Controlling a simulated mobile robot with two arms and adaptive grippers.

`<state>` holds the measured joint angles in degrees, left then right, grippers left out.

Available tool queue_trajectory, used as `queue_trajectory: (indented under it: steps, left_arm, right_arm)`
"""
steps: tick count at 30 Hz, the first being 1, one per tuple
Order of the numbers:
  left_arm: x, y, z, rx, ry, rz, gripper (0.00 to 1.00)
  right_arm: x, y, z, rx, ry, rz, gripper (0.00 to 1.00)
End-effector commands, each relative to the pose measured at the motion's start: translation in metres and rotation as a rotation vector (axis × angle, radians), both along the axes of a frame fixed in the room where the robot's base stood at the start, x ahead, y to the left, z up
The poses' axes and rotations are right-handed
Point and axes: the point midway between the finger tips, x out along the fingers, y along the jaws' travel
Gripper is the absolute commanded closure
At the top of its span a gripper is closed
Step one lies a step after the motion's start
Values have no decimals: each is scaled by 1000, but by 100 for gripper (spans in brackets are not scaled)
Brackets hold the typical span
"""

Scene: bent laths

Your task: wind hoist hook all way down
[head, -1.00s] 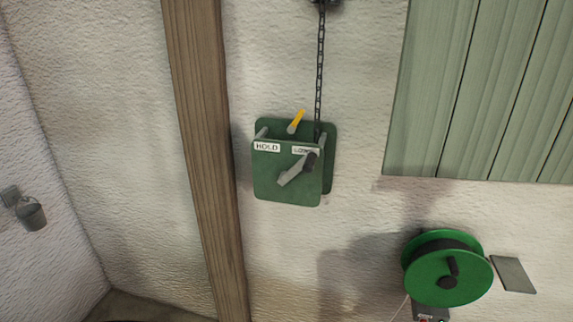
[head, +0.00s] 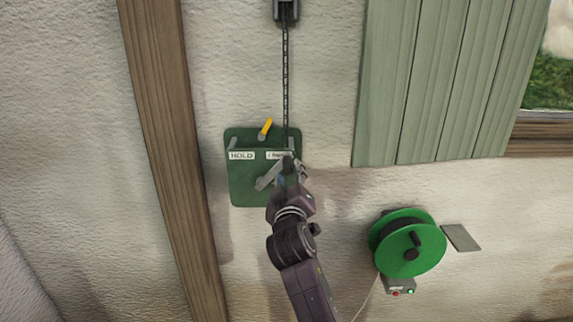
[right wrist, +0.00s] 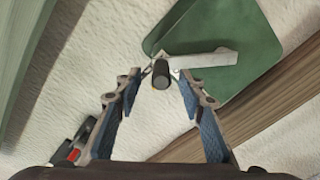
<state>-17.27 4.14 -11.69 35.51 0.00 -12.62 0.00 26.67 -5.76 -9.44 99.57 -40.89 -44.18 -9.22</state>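The green hoist box (head: 246,188) is on the wall, with a chain (head: 285,85) running up from it. Its yellow lever (head: 265,128) leans right, toward the partly hidden right label; the left label reads HOLD. The grey crank arm (head: 266,180) points up and right on the box front. My right gripper (head: 291,170) is at the crank's end. In the right wrist view it is open, its fingers on either side of the black crank knob (right wrist: 161,75), with gaps visible. The hook is not in view. My left gripper is not in view.
A green reel (head: 407,243) with its own crank is on the wall at lower right, above a small switch box (head: 398,286) with red and green lights. A grey plate (head: 461,238) is beside it. A wooden post (head: 165,150) stands left of the hoist; green boards (head: 430,80) are upper right.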

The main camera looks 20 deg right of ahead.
Motion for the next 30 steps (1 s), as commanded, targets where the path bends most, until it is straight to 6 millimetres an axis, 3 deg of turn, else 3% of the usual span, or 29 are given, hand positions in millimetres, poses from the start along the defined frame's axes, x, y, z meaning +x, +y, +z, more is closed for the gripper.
queue_trajectory:
  steps: [10, 23, 30]
  left_arm:
    - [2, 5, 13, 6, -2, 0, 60]
    - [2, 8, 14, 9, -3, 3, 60]
    - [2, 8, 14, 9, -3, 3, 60]
  right_arm:
    - [44, -12, 1, 0, 1, 1, 63]
    - [52, -14, -1, 1, 1, 2, 63]
    - [52, -14, -1, 1, 1, 2, 89]
